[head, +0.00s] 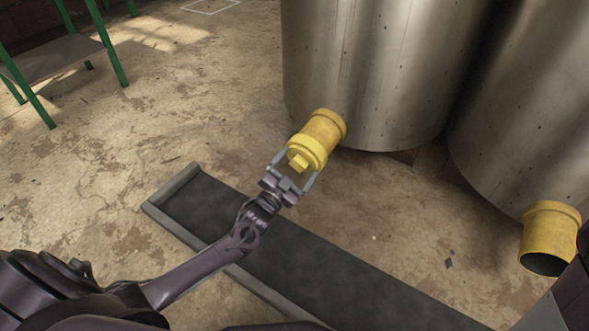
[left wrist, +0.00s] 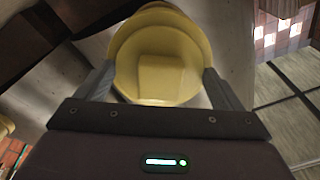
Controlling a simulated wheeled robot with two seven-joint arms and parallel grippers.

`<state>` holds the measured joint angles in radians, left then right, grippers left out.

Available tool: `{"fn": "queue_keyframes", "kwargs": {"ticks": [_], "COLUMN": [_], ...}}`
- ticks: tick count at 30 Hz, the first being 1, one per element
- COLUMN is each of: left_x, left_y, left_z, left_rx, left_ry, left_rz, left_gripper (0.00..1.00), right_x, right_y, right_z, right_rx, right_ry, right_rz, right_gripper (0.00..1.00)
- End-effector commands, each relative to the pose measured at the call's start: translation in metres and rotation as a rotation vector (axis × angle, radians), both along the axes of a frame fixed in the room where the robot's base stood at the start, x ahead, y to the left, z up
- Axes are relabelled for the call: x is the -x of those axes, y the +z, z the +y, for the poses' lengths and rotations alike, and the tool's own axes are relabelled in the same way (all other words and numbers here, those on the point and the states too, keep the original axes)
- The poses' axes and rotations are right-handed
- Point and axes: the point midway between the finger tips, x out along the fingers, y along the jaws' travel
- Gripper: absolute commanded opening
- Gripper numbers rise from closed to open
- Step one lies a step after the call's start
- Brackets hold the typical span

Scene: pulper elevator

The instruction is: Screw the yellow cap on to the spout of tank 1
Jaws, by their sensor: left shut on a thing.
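The yellow cap (head: 308,152) sits at the open end of the yellow spout (head: 325,127) of the left metal tank (head: 370,60). The cap's square knob faces my left gripper. My left gripper (head: 292,170) is shut on the cap, with one finger on each side of it. In the left wrist view the cap (left wrist: 162,62) fills the space between the two fingers, lined up with the spout behind it. I cannot tell how far the cap is on the spout. My right gripper is not in view.
A second metal tank (head: 540,110) stands at the right, with an open yellow spout (head: 551,232) low on it. A dark sunken channel with a pale rim (head: 172,187) crosses the floor below. A green-legged table (head: 55,60) stands at the upper left. The floor between is clear.

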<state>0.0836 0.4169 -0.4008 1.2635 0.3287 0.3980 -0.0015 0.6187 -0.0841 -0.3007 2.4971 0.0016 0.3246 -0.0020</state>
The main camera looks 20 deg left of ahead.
Motion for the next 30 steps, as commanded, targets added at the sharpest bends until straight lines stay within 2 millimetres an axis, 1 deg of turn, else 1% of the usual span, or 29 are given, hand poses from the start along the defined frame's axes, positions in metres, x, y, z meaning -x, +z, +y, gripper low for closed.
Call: {"fn": "queue_keyframes", "kwargs": {"ticks": [8,11,30], "left_x": [0.0,0.0,0.0], "left_y": [0.001,0.002,0.001], "left_z": [0.0,0.0,-0.001], "left_rx": [-0.01,-0.103,-1.333], "left_ry": [0.002,0.014,0.183], "left_rz": [-0.003,-0.015,-0.187], "left_gripper": [0.62,0.62,0.62], "right_x": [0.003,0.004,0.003], "right_y": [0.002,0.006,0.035], "right_z": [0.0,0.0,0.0], "right_rx": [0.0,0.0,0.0], "right_ry": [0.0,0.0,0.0], "right_rz": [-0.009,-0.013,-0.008], "right_gripper": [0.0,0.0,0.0]}}
